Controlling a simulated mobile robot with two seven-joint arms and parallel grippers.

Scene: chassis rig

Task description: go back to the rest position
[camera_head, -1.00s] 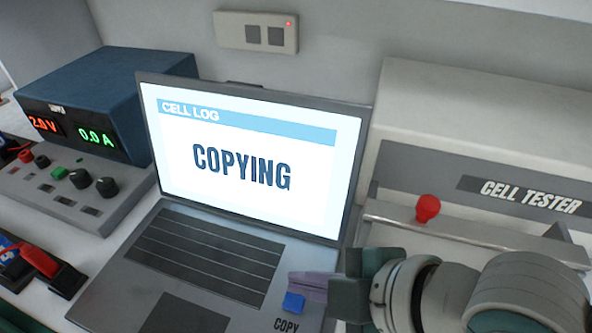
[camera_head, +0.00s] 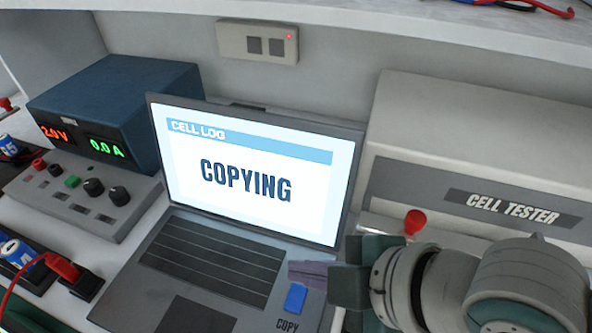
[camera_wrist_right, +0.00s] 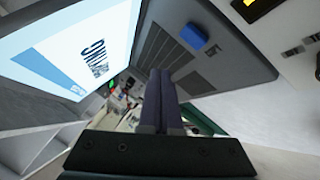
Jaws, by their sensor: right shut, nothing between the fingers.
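My right gripper (camera_head: 308,272) is shut and empty, with its purple fingers above the right side of the laptop. The laptop (camera_head: 215,262) is open and its screen (camera_head: 250,175) reads "CELL LOG" and "COPYING". A blue key (camera_head: 295,298) marked COPY lies just below my fingertips in the head view, and the fingers look apart from it. In the right wrist view the shut fingers (camera_wrist_right: 162,85) point toward the laptop, and the blue key (camera_wrist_right: 194,36) is clear of them. My left gripper is in neither view.
A cell tester (camera_head: 480,170) with a red knob (camera_head: 414,222) stands right of the laptop, behind my right arm. A power supply (camera_head: 110,110) and a control box (camera_head: 85,195) stand at left. Cells in a holder with a red clip (camera_head: 62,266) lie front left. A shelf (camera_head: 420,22) overhangs the back.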

